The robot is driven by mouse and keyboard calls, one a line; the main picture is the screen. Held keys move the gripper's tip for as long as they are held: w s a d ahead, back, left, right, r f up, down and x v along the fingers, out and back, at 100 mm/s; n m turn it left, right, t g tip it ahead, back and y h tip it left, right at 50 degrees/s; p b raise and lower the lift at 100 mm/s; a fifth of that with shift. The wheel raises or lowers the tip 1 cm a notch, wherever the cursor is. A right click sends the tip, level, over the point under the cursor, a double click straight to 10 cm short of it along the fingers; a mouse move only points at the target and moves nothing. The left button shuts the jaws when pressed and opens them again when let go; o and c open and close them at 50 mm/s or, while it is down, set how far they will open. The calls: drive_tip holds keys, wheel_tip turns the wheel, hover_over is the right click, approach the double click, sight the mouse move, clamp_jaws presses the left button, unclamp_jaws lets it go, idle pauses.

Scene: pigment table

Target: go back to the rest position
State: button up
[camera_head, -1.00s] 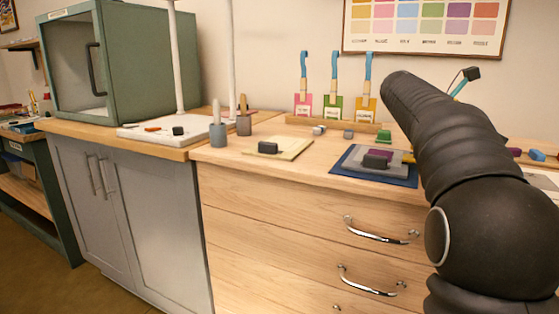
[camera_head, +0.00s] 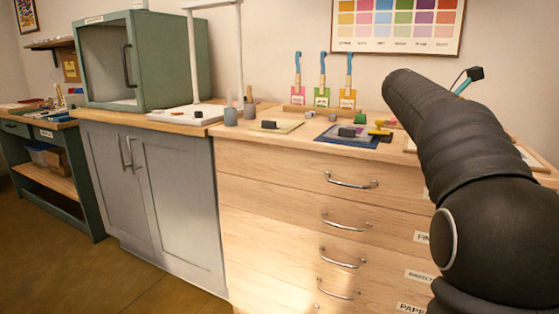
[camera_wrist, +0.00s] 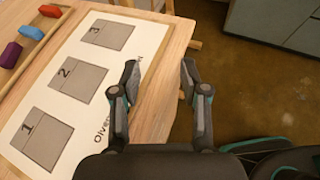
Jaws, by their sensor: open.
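My gripper (camera_wrist: 160,80) is open and empty in the wrist view, above the edge of a wooden table, with bare floor below its right finger. Its left finger hangs over the right side of a white sheet (camera_wrist: 48,105) with grey squares numbered 1, 2 and 3. In the head view my black arm reaches up across the right side.
A blue mat (camera_head: 335,141) with blocks and a cream sheet (camera_head: 290,126) with a dark block lie on the wooden drawer unit (camera_head: 270,185). Grey cups stand left of them. A green cabinet (camera_head: 170,60) stands farther left. Open floor (camera_head: 60,270) lies in front.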

drive_tip(key=s+a+f+m+t+y, duration=0.3)
drive_tip(key=s+a+f+m+y, duration=0.3)
drive_tip(key=s+a+f, duration=0.6)
drive_tip(key=s+a+f+m+t+y, duration=0.3)
drive_tip(key=s+a+f+m+y, duration=0.4)
drive_tip(key=s+a+f, duration=0.5)
drive_tip(key=a+f+m, duration=0.2)
drive_tip(key=a, duration=0.4)
drive_tip(key=shift+f+m+t, duration=0.4)
